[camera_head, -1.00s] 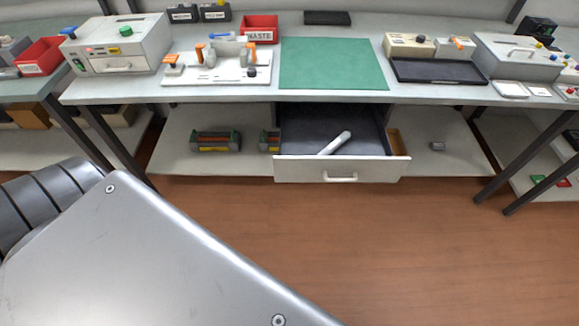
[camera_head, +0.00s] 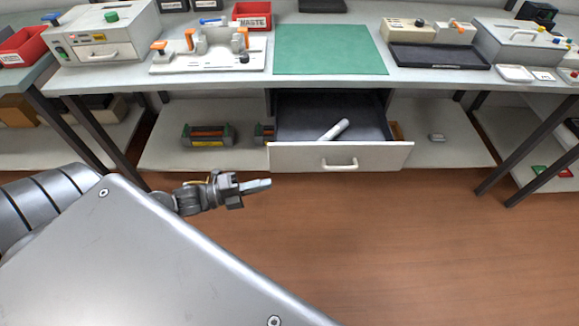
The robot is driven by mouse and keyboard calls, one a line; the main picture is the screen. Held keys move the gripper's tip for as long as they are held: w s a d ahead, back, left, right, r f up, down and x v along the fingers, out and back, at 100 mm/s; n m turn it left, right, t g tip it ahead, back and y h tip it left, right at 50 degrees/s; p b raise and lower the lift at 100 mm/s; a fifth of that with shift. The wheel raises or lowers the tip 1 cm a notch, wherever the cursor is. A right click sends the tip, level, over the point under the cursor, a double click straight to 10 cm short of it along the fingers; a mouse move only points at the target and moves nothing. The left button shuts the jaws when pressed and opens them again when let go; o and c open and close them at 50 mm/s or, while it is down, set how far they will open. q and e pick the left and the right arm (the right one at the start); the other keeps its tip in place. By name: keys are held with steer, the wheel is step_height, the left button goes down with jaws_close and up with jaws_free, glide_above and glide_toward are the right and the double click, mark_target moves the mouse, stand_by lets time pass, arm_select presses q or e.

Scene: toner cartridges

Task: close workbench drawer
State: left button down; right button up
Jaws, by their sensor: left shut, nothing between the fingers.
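The workbench drawer (camera_head: 300,158) stands pulled out under the bench, below the green mat. Its white front carries a pale bar handle (camera_head: 339,164). A white cylindrical object (camera_head: 334,129) lies on the dark drawer floor. My left gripper (camera_head: 268,183) is in front of the bench, to the left of the handle and near the lower left corner of the drawer front in the picture. It points right, and its fingers are shut and empty. I cannot tell whether it touches the drawer front. My right gripper is not in view.
The workbench top (camera_head: 225,82) bears a green mat (camera_head: 330,50), a white fixture (camera_head: 208,60), a red waste bin (camera_head: 252,17) and a black tray (camera_head: 437,56). Toner cartridges (camera_head: 207,135) lie on the lower shelf. The wooden floor (camera_head: 400,250) before the drawer is clear.

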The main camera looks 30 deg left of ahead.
mark_target(290, 167)
arm_select(q)
steer(key=w+d, duration=0.1)
steer(key=w, duration=0.1)
steer(key=w+d, duration=0.1)
steer(key=w, duration=0.2)
steer(key=w+d+p, duration=0.1)
steer(key=w+d, duration=0.1)
steer(key=w, duration=0.1)
steer(key=shift+w, duration=0.1)
steer(key=shift+w+a, duration=0.25)
steer(key=shift+w, duration=0.25)
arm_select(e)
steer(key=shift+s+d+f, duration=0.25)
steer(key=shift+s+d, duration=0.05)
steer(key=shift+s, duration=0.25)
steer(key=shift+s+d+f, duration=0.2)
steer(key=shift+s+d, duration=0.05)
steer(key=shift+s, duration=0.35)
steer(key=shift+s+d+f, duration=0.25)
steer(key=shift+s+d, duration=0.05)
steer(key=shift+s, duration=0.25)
arm_select(q)
steer(key=shift+w+a, duration=0.1)
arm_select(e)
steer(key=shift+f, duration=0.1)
